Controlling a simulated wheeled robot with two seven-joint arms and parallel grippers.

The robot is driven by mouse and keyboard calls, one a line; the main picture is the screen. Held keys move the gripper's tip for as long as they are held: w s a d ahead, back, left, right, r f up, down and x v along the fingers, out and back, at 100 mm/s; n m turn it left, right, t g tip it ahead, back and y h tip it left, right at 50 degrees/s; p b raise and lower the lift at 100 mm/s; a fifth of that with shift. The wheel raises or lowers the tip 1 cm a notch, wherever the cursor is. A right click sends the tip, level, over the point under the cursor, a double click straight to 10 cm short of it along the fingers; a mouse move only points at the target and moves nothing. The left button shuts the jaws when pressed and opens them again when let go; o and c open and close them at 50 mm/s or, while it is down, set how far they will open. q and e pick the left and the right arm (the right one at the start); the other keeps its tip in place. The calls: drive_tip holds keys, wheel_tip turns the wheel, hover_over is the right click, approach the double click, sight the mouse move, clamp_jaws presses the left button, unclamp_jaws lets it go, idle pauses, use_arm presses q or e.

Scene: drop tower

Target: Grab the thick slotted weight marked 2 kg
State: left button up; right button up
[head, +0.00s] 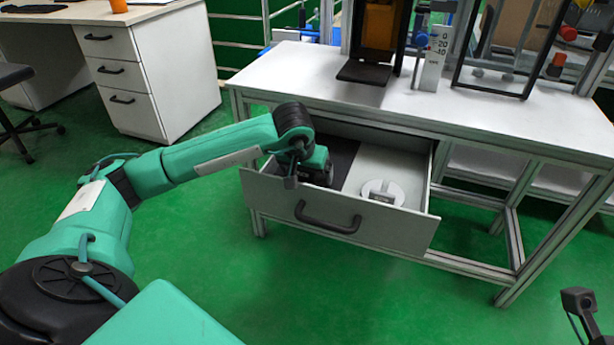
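A pale round slotted disc (371,189) lies in the right part of the open drawer (275,208), with a small grey piece at its middle. Any marking on it is too small to read. My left gripper (290,181) is at the drawer's left end, by its front wall and well left of the disc. Its fingers are mostly hidden and small, so its opening does not show. A dark grey part at the lower right edge, probably my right gripper (578,300), is cut off by the frame and far from the drawer.
The drawer's front has a dark handle (328,217). A white workbench top (300,80) overhangs its back. On it stand a dark-framed tower with an orange part (380,24), a scale plate (433,60) and a black frame (490,88). Green floor is clear in front.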

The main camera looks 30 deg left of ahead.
use_arm(q)
drive_tip(key=c, duration=1.1)
drive_tip(key=shift+w+r, duration=0.1)
drive_tip(key=shift+r, duration=0.05)
drive_tip(key=shift+c, duration=0.9)
drive_tip(key=shift+r, duration=0.1)
